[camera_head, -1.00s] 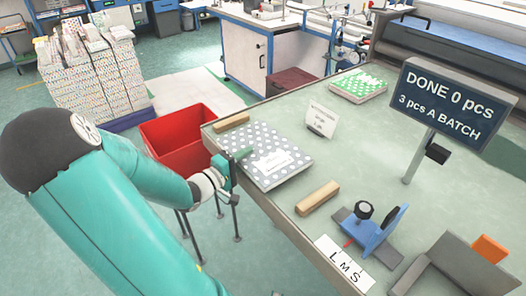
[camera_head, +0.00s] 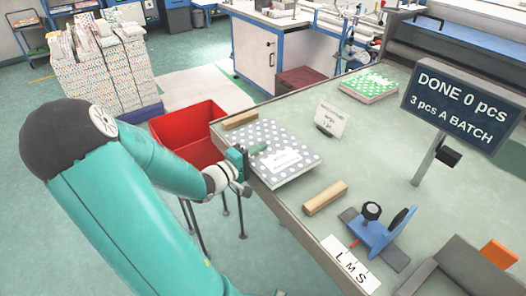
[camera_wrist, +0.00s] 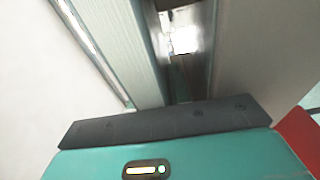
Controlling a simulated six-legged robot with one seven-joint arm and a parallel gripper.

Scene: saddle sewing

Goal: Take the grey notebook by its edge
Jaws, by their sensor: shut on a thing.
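The grey notebook (camera_head: 286,158) with white dots and a white label lies on the near left edge of the green table, between two wooden blocks. My gripper (camera_head: 250,156) is at the notebook's left edge, one finger showing over its top. It is shut on that edge. In the wrist view, my gripper (camera_wrist: 180,85) fills the middle, and a pale surface lies close on the left. The exact contact between the fingers is hidden by the gripper body.
Wooden blocks (camera_head: 325,198) and (camera_head: 240,120) lie beside the notebook. A white card (camera_head: 330,119), a green notebook stack (camera_head: 369,87), a blue fixture (camera_head: 378,232) and a sign (camera_head: 461,106) stand on the table (camera_head: 385,160). A red bin (camera_head: 186,138) stands left of it.

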